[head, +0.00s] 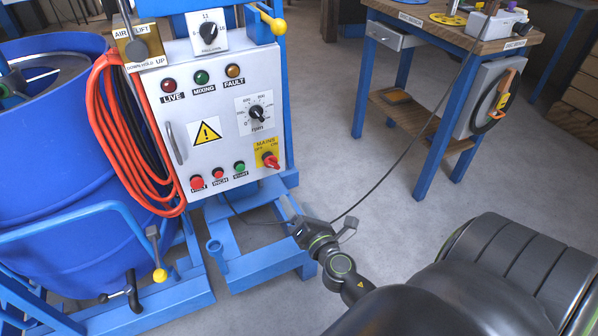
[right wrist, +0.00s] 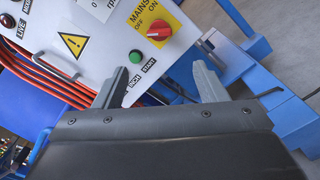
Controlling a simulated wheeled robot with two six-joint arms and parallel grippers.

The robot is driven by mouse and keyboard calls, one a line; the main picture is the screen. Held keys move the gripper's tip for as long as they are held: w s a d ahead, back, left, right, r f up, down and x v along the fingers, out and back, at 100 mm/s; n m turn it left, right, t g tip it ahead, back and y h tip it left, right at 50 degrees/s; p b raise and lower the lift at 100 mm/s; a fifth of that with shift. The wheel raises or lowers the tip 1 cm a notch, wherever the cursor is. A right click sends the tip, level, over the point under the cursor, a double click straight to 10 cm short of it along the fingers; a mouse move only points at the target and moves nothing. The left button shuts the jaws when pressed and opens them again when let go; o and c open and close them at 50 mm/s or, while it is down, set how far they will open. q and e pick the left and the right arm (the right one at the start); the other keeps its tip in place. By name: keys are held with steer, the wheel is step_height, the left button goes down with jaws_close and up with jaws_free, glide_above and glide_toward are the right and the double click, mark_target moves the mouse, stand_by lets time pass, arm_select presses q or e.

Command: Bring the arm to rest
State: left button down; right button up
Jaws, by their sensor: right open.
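My right gripper (head: 322,232) is in front of and below the lower right corner of the control panel (head: 200,150) in the head view. In the right wrist view its two grey fingers (right wrist: 160,70) are spread apart with nothing between them. The red mains switch (head: 270,160) on its yellow plate is up and left of the gripper; it also shows in the right wrist view (right wrist: 159,29), beyond the fingers. The green start button (head: 239,167) is lower left of the switch. I see no contact between gripper and panel. My left gripper is not in view.
A blue drum (head: 70,180) and coiled orange hose (head: 110,130) stand left of the panel. The blue machine base (head: 250,262) lies below it. A wooden-topped bench (head: 440,35) stands at the back right. A dark cable (head: 400,160) hangs between bench and machine. Grey floor (head: 335,130) is clear between them.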

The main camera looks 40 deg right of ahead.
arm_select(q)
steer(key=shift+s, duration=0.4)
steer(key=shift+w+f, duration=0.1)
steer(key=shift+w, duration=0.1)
